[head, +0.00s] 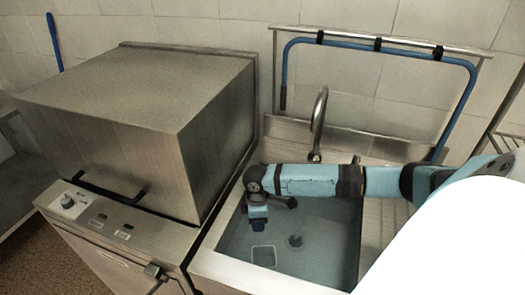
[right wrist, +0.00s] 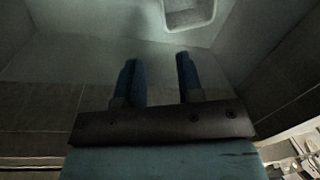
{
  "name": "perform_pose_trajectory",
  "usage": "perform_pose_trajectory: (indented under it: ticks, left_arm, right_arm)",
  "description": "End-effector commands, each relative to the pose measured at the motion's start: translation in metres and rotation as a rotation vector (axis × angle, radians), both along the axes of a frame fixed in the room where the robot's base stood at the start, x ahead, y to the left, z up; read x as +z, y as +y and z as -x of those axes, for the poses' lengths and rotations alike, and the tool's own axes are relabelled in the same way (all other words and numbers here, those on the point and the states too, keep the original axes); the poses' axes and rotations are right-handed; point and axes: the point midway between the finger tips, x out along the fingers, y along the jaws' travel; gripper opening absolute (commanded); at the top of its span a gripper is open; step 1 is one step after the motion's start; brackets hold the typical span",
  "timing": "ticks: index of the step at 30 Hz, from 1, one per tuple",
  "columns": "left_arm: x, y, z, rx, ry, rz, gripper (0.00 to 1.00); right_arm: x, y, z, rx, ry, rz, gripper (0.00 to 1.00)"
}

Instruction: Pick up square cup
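The square cup (head: 263,256) is a small pale vessel with a light rim, and it stands on the bottom of the sink basin. It also shows at the top edge of the right wrist view (right wrist: 188,24), partly cut off. My right gripper (head: 258,228) points down into the sink, above and slightly behind the cup in the head view. In the right wrist view its two blue fingers (right wrist: 157,62) are apart with nothing between them, and the cup lies beyond the fingertips, not touching them. My left gripper is not in view.
The steel sink (head: 228,262) has walls close around the gripper. A drain fitting (head: 295,241) is right of the cup. A curved faucet (head: 319,112) stands behind my right arm. A boxy steel dishwasher (head: 150,100) with a black handle stands at left. A blue hose (head: 375,48) hangs behind.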

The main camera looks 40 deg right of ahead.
Motion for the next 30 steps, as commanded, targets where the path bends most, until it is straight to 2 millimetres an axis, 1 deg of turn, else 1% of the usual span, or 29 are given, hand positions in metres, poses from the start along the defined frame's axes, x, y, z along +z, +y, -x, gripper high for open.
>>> perform_pose_trajectory:
  ticks: [1,5,8,12,15,18,23,26,30]
  left_arm:
    - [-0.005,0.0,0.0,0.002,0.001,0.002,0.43]
    - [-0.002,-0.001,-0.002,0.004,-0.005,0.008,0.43]
    - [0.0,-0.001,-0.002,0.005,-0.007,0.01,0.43]
    - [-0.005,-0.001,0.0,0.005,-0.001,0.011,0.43]
    - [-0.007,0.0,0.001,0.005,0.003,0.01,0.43]
    - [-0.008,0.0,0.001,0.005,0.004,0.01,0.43]
    - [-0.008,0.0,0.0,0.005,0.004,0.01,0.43]
    - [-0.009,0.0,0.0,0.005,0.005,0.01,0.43]
    - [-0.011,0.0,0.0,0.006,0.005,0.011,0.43]
  right_arm:
    - [-0.007,0.0,0.0,0.0,0.0,0.0,0.34]
    - [-0.019,0.002,0.002,0.0,0.001,-0.002,0.34]
    - [-0.038,0.004,0.004,0.001,0.001,-0.001,0.34]
    - [-0.066,0.006,0.007,0.0,0.002,-0.001,0.34]
    - [-0.08,0.006,0.008,-0.001,0.001,-0.001,0.34]
    - [-0.088,0.007,0.009,0.001,0.001,-0.001,0.34]
    - [-0.095,0.008,0.011,0.001,-0.001,-0.001,0.34]
    - [-0.105,0.008,0.016,0.001,0.001,0.0,0.34]
    - [-0.127,0.01,0.024,0.0,0.002,-0.001,0.34]
